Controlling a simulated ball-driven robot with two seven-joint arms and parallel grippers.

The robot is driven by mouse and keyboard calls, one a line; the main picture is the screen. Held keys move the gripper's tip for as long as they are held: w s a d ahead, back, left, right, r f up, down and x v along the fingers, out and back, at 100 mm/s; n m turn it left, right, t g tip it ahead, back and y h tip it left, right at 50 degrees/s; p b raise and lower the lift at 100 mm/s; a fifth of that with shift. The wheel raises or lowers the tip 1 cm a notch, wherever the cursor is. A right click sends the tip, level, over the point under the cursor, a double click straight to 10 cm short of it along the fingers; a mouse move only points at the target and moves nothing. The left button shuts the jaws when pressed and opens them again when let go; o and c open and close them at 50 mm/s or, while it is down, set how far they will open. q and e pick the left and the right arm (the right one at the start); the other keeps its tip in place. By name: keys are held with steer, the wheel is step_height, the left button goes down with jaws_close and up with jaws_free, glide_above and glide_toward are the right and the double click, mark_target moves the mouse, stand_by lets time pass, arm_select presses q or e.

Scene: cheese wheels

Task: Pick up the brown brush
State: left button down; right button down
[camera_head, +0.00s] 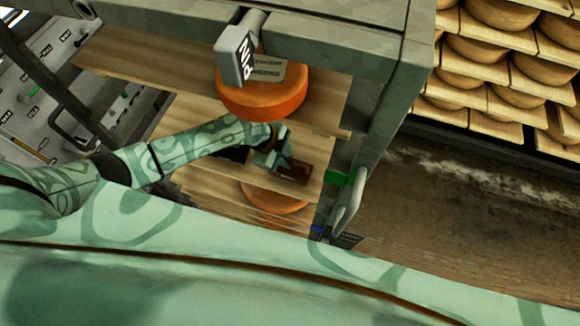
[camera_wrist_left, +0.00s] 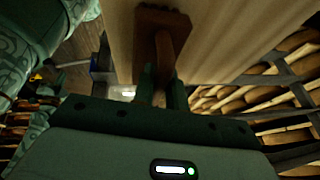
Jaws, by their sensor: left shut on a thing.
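The brown brush (camera_head: 294,170) is at the tip of my left gripper (camera_head: 276,158) in the head view, over a wooden board of the rack. In the left wrist view the brush (camera_wrist_left: 165,22) shows its wide brown block and a handle running down between the fingers of my left gripper (camera_wrist_left: 160,88). The fingers are shut on the handle. A pale wooden board (camera_wrist_left: 215,30) lies right behind the brush; I cannot tell whether the brush touches it. My right gripper is in neither view.
An orange cheese wheel (camera_head: 262,97) sits on a board (camera_head: 140,60) above my left gripper, and another wheel (camera_head: 272,200) is below. A grey metal frame (camera_head: 395,90) stands at the right. Shelves of cheese (camera_head: 500,50) line the far wall. Open floor (camera_head: 450,200) lies between.

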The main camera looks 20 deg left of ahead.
arm_select(q)
steer(key=shift+a, duration=0.1)
steer(key=shift+w+r, duration=0.1)
steer(key=shift+r, duration=0.4)
steer(key=r, duration=0.1)
steer(key=s+r+p, duration=0.1)
steer(key=shift+r, duration=0.3)
steer(key=s+p, duration=0.1)
steer(key=s, duration=1.6)
steer(key=shift+a, duration=0.3)
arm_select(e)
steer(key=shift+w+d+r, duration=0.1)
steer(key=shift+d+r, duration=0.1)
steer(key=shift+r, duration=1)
arm_select(q)
steer(key=shift+s, duration=0.1)
